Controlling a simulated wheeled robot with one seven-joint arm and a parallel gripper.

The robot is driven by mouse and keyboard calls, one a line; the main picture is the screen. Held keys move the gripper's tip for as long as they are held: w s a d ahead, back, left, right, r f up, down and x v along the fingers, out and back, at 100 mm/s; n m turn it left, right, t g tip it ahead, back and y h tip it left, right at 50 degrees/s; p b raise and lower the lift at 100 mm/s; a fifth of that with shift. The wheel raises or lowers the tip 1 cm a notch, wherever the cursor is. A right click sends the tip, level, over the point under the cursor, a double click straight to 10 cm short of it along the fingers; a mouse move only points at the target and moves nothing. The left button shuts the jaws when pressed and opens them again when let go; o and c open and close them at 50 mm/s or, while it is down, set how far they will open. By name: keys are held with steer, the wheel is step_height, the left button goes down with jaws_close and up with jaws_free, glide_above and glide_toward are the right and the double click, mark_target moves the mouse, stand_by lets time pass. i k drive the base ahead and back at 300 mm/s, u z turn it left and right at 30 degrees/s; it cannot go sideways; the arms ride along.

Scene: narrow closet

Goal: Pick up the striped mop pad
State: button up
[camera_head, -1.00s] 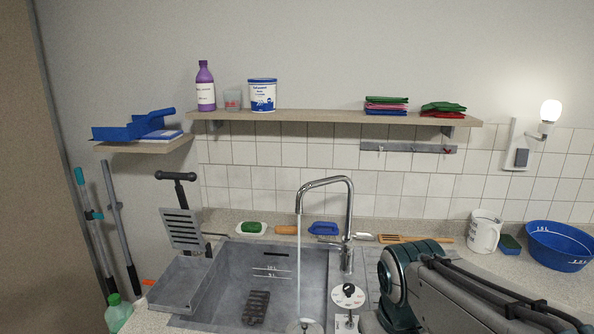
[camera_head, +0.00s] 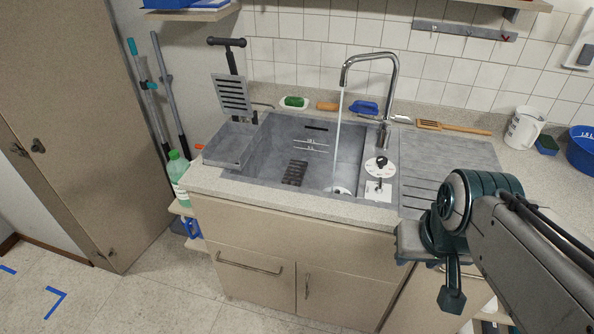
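I cannot make out a striped mop pad in this view. A grey slotted plate (camera_head: 232,95) stands upright behind a grey tray at the sink's left end, below a black T-shaped handle (camera_head: 227,42). My gripper (camera_head: 452,297) hangs at the lower right, in front of the counter and cabinet. It points down, apart from the things on the counter. Its fingers are seen edge-on, so I cannot tell whether it is open or shut.
Water runs from the tap (camera_head: 392,75) into the grey sink (camera_head: 270,150). Two poles (camera_head: 166,90) lean beside a green bottle (camera_head: 179,170).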

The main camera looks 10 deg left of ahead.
mark_target(295, 174)
steer(key=k, duration=1.1)
steer(key=u, duration=0.65)
steer(key=i, duration=0.65)
steer(key=u, duration=1)
steer(key=i, duration=0.85)
steer(key=z, duration=0.55)
steer(key=i, duration=0.7)
steer(key=z, duration=0.95)
steer(key=i, duration=0.25)
steer(key=z, duration=0.35)
